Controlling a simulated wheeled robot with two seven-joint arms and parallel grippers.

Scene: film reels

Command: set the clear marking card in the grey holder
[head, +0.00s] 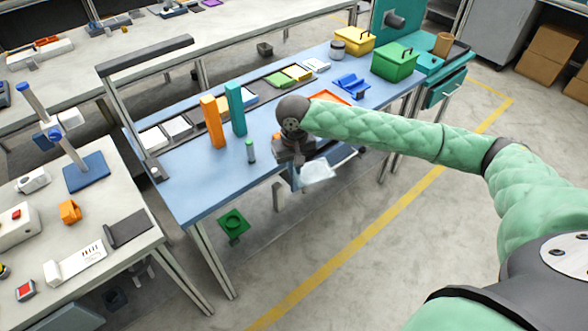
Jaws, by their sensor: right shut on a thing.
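My right gripper (298,163) is over the front edge of the blue-topped table (215,180), and my forearm reaches it from the right. It is shut on a clear, whitish card (318,173), which hangs tilted below the jaws, out past the table edge. The fingertips are small and partly hidden by the wrist. I cannot surely pick out the grey holder; the wrist and forearm cover part of the tabletop. My left gripper is out of view.
A blue stand (352,86), green box (395,63) and yellow box (354,40) are farther back. The table's front left is clear.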

